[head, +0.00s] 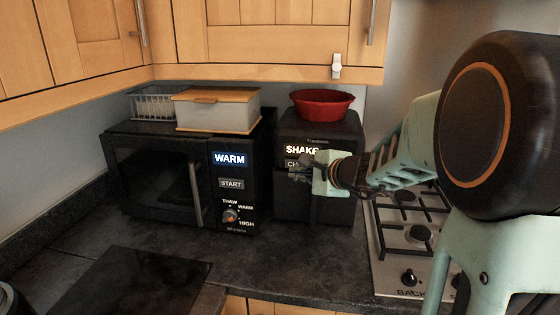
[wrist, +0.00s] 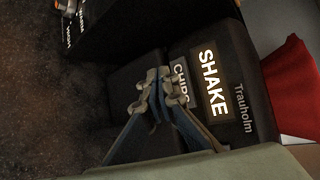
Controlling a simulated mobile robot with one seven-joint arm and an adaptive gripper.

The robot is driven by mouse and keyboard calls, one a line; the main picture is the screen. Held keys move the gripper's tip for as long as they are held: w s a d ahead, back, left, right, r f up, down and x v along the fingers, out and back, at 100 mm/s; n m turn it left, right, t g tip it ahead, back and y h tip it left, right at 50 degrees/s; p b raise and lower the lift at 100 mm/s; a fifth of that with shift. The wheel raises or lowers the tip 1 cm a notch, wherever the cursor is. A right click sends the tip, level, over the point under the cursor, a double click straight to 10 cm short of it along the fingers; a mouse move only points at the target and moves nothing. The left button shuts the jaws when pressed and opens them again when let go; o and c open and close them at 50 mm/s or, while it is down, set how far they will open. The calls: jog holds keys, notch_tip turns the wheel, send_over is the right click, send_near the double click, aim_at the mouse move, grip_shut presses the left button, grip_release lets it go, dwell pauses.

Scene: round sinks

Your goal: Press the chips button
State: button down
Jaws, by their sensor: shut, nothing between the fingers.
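The chips button (wrist: 180,70) is a grey plate with light lettering on the front of the black air fryer (head: 288,130). It sits just below the lit SHAKE display (wrist: 211,84). In the head view, part of the chips button (head: 291,163) shows beside my gripper (head: 301,173), which hides the rest. In the wrist view, my gripper (wrist: 163,85) is shut and empty, with its fingertips at the lower edge of the chips button, overlapping its lettering. I cannot tell whether they touch it.
A black microwave (head: 150,165) showing WARM stands to the left, with a lidded box (head: 218,115) and wire rack (head: 152,103) on top. A red bowl (head: 322,103) sits on the air fryer. A gas hob (head: 400,270) is to the right. Cabinets (head: 270,45) hang above.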

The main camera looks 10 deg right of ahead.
jog(key=shift+w+d, duration=0.3)
jog(key=shift+w, duration=0.55)
jog(key=shift+w, duration=0.1)
dwell(0.8)
jog(key=shift+w+d, duration=0.15)
jog(key=shift+w, duration=0.15)
jog(key=shift+w+d+b, duration=0.15)
jog(key=shift+w+b, duration=0.15)
jog(key=shift+w, duration=0.1)
dwell(0.7)
jog(key=shift+s, duration=0.1)
jog(key=shift+s+a+b, duration=0.25)
jog(key=shift+s+b, duration=0.3)
jog(key=shift+s, duration=0.15)
jog(key=s, duration=0.1)
jog(key=s+a+b, duration=0.1)
jog(key=s, duration=0.1)
jog(key=s+b, duration=0.1)
jog(key=shift+s+a, duration=0.3)
jog(key=shift+s, duration=0.1)
